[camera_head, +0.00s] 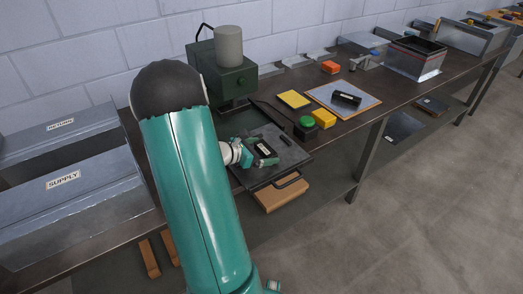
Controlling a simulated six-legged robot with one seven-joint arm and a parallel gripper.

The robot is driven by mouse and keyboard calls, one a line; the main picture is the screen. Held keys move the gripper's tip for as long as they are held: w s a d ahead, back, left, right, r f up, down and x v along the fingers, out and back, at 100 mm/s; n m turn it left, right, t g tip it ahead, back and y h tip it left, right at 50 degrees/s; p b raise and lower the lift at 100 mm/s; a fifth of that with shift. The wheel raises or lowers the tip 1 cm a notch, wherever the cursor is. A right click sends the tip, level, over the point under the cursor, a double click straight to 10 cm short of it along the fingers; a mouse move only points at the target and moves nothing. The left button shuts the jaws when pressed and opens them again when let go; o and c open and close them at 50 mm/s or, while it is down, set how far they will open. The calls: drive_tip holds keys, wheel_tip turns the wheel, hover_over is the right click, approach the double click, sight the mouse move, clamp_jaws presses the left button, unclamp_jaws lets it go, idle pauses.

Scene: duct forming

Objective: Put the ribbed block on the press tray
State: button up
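The press tray (293,160) is a dark flat plate with a front handle, below the green press. My gripper (265,151) is low over its left part, with teal fingers around a small dark block with a pale label (264,148). I cannot tell whether the fingers touch this block or whether it rests on the tray. A small dark piece (286,140) lies farther back on the tray. Another black block with a pale label (347,99) lies on a white, tan-edged board (325,98). Ribs are too small to make out on either block.
The green press (225,75) stands behind the tray. A metal box (415,62) stands farther right.

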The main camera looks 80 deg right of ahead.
drive_tip(key=shift+r, duration=0.1)
drive_tip(key=shift+w+a+r, duration=0.15)
drive_tip(key=shift+w+a, duration=0.05)
drive_tip(key=v, duration=1.1)
drive_tip(key=shift+w+a+r, duration=0.15)
drive_tip(key=shift+w+a, duration=0.05)
drive_tip(key=shift+w, duration=0.05)
drive_tip(key=w+a+r+m+t+y, duration=0.2)
drive_tip(key=a+r+m+t+y, duration=0.1)
drive_tip(key=a, duration=1.2)
drive_tip(key=w+a+r+m+t+y, duration=0.3)
drive_tip(key=a+r+t, duration=0.3)
drive_tip(key=a, duration=0.9)
drive_tip(key=w+a+r+m+t+y, duration=0.3)
drive_tip(key=a+r+t+y, duration=0.1)
drive_tip(key=a, duration=1.1)
drive_tip(key=shift+r+m+t, duration=0.4)
drive_tip(key=shift+r+t, duration=0.3)
drive_tip(key=shift+r, duration=0.3)
drive_tip(key=shift+w, duration=0.15)
